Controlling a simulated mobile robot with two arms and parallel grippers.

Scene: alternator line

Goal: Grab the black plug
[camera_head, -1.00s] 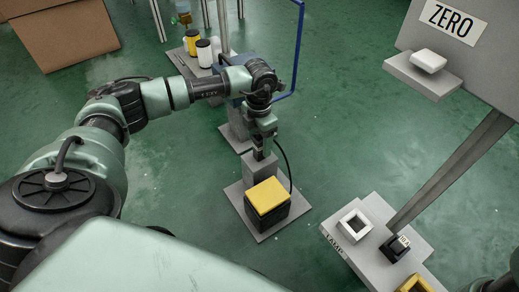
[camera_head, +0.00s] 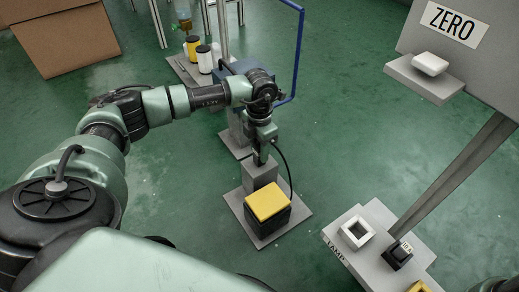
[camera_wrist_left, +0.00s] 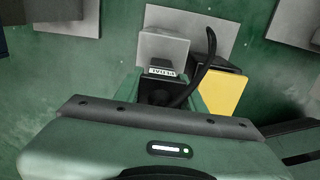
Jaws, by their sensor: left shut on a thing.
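My left gripper (camera_head: 261,156) points down at the top of a grey post beside a yellow-topped black box. In the left wrist view, its two green fingers (camera_wrist_left: 162,94) are shut on the black plug (camera_wrist_left: 158,88), which has a small white label on the grey side. A black cable (camera_wrist_left: 206,62) curves from the plug; it also shows in the head view (camera_head: 286,165), running down beside the yellow-topped box. In the head view the plug is mostly hidden by the gripper, and I cannot tell whether it touches the post. My right gripper is not in view.
The yellow-topped box (camera_head: 268,201) stands close to the gripper on a grey plate. A blue frame (camera_head: 299,50) rises behind. At right are a grey stand with a white square frame (camera_head: 356,232), a small black block (camera_head: 397,254) and the ZERO panel (camera_head: 450,22).

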